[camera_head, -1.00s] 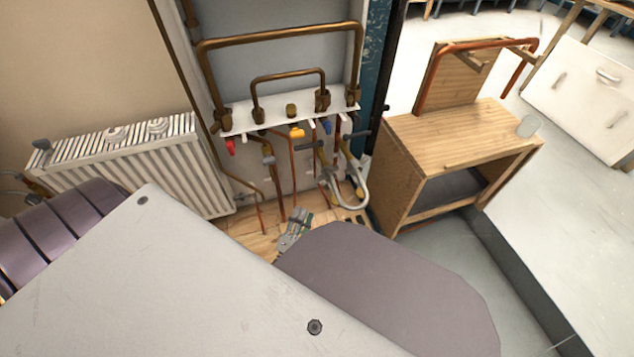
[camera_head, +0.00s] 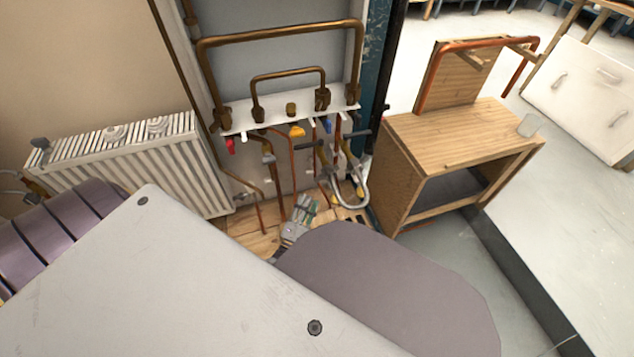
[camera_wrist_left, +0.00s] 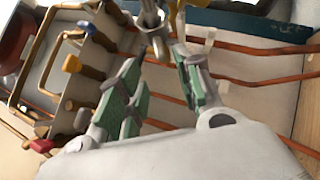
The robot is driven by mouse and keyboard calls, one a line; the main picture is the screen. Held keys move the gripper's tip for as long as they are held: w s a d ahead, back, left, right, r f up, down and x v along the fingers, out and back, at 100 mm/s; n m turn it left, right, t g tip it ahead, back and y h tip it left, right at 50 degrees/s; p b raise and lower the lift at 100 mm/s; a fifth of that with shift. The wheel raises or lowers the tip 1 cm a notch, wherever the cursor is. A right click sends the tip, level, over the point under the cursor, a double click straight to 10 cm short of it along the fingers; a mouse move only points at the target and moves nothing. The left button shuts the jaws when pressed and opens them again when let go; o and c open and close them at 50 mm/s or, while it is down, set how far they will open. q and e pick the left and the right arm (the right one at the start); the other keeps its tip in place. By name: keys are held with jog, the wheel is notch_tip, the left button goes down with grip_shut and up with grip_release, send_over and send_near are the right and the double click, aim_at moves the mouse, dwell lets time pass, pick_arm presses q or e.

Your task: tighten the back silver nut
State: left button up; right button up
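My left gripper (camera_head: 306,207) is near the floor of the plumbing booth, just left of the silver U-shaped pipe (camera_head: 360,192). In the left wrist view my left gripper (camera_wrist_left: 160,82) is open, its green-padded fingers apart with nothing between them. A silver fitting (camera_wrist_left: 152,25) with nut-like parts lies just beyond the fingertips, near the gap between them. I cannot tell for sure which part of it is the back silver nut. My right gripper is in neither view.
Copper pipes (camera_wrist_left: 250,48) run close to the fingers. Valves with red (camera_head: 230,146), yellow (camera_head: 297,132) and blue (camera_head: 328,126) handles hang under the white shelf (camera_head: 275,118). A radiator (camera_head: 130,165) stands left and a wooden cabinet (camera_head: 455,135) right.

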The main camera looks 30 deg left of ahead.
aim_at(317, 180)
pick_arm(q)
jog(key=b+x, duration=0.1)
jog(key=x, duration=0.8)
jog(key=shift+b, duration=0.4)
jog(key=shift+w, duration=0.1)
